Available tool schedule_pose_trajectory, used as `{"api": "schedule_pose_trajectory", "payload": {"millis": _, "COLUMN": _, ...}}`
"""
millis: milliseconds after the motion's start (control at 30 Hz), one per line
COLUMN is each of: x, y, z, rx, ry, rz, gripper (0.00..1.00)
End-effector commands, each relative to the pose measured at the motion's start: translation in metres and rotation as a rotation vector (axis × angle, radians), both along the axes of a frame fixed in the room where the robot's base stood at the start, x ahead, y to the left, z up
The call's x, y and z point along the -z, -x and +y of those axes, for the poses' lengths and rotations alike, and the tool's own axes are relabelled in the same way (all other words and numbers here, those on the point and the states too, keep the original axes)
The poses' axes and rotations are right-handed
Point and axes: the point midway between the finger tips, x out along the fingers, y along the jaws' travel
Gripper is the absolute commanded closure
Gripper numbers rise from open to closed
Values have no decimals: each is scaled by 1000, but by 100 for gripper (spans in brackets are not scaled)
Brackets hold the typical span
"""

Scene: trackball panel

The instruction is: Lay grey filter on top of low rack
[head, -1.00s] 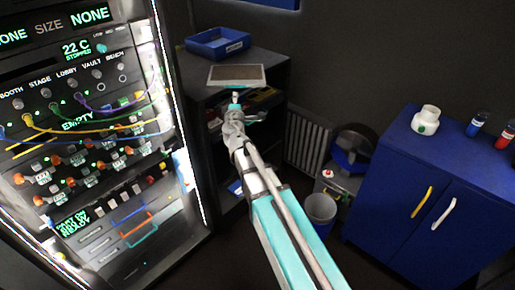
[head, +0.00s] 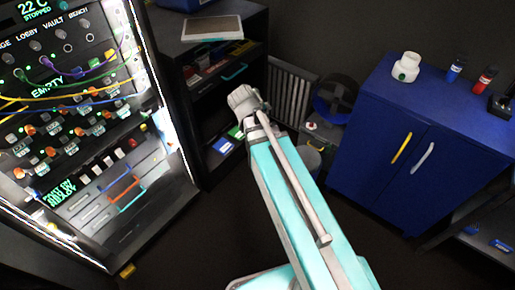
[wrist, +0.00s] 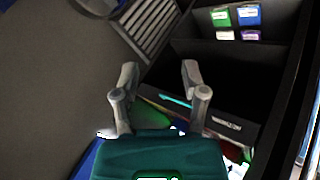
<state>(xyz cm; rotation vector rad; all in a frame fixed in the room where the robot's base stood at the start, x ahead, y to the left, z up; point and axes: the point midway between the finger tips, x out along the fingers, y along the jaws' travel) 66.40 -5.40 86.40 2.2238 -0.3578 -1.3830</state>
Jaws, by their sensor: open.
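The grey filter (head: 212,28), a flat panel with a pale frame, lies on top of the low dark rack (head: 258,24) in the head view. It looks flat and sits near the rack's front edge. My gripper (wrist: 160,82) is open in the wrist view, with nothing between its two grey fingers. In the head view my arm's end is below and in front of the filter, clearly apart from it, and the fingers are hidden there. The filter cannot be made out in the wrist view.
A blue tray (head: 184,3) stands behind the filter, cut by the frame. The rack's lower shelves hold small boxes. A lit panel (head: 75,130) stands left, a radiator (head: 290,92) right of the rack, and a blue cabinet (head: 395,150) further right. Dark floor lies between.

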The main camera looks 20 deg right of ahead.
Motion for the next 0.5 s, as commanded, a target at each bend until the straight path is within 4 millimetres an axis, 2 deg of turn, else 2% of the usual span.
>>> {"api": "schedule_pose_trajectory", "payload": {"millis": 33, "x": 9, "y": 17, "z": 1, "rx": 32, "ry": -59, "rz": 46, "gripper": 44}}
{"api": "schedule_pose_trajectory", "payload": {"millis": 100, "x": 20, "y": 38, "z": 7, "rx": 72, "ry": -149, "rz": 116, "gripper": 44}}
{"api": "schedule_pose_trajectory", "payload": {"millis": 300, "x": 40, "y": 91, "z": 31, "rx": 145, "ry": -383, "rz": 306, "gripper": 44}}
{"api": "schedule_pose_trajectory", "payload": {"millis": 500, "x": 44, "y": 121, "z": 50, "rx": 165, "ry": -519, "rz": 422, "gripper": 44}}
